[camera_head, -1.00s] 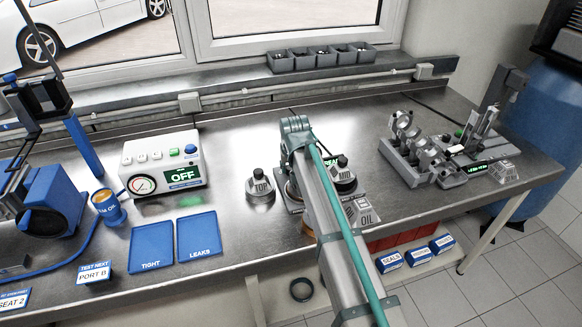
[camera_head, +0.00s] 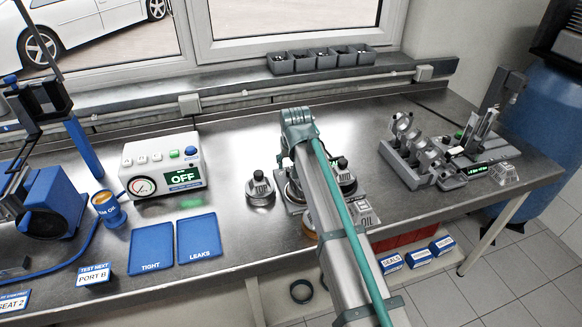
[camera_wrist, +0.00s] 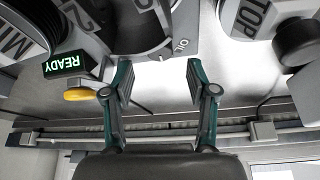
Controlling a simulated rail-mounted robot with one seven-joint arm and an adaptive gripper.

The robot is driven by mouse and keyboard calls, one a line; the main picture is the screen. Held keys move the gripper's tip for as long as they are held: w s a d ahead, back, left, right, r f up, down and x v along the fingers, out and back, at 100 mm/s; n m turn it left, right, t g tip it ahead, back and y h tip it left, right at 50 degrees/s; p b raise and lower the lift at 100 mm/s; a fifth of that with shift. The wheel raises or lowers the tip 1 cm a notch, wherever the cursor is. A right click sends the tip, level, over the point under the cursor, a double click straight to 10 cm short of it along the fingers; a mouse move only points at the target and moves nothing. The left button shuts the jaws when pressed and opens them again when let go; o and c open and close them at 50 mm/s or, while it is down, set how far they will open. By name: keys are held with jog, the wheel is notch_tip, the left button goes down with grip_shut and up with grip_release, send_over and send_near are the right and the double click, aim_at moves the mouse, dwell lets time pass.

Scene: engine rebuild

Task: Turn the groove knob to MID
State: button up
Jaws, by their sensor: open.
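My gripper (camera_wrist: 160,80) is open and empty in the wrist view, its two fingers spread beside a round grey and dark part on a grey housing (camera_wrist: 118,45). In the head view my arm covers most of this station, and the gripper's fingers are hidden. A dark-knobbed piece marked MID (camera_head: 343,178) stands right of my arm; its lettering is cut off in the wrist view (camera_wrist: 22,35).
A dark-knobbed piece marked TOP (camera_head: 260,191) stands left of the station. A READY display (camera_wrist: 64,63) and a yellow button (camera_wrist: 80,95) are beside the housing. The OIL block (camera_head: 364,215) is right of my arm.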

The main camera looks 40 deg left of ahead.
jog(key=v, duration=0.7)
jog(key=shift+d+r, duration=0.1)
jog(key=shift+r, duration=0.25)
